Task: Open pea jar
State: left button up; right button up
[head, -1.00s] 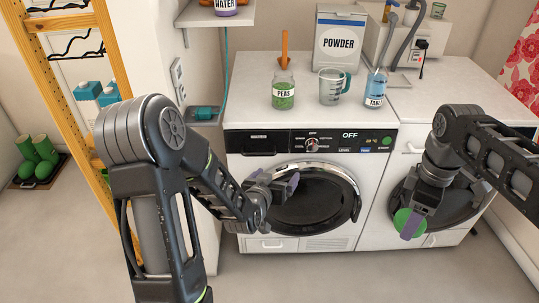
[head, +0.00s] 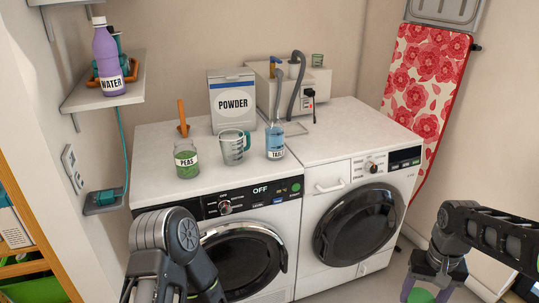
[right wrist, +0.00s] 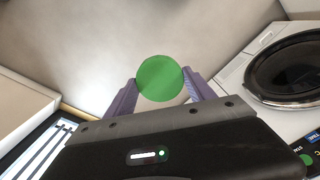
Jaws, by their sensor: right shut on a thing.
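The pea jar (head: 187,162), clear glass with green contents and a PEAS label, stands upright on the left white machine top in the head view. No green lid shows on its rim. My right gripper (head: 434,284) is low at the right, well away from the jar. It is shut on a round green lid (right wrist: 160,78), held between the purple fingers in the right wrist view; the lid also shows at the bottom edge of the head view (head: 420,296). My left arm shows at the bottom, but its gripper is out of view.
A measuring jug (head: 233,148), powder box (head: 232,101) and blue TABS container (head: 275,143) stand nearby. A shelf (head: 115,91) holds a water bottle (head: 108,60). The right machine top's front is clear.

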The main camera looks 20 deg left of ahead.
aim_at(185, 154)
jog(key=i+l, duration=0.15)
jog(key=i, duration=0.2)
jog(key=i+l, duration=0.2)
jog(key=i, duration=0.2)
jog(key=i+l+u, duration=0.1)
jog(key=i, duration=0.25)
jog(key=u, duration=2.85)
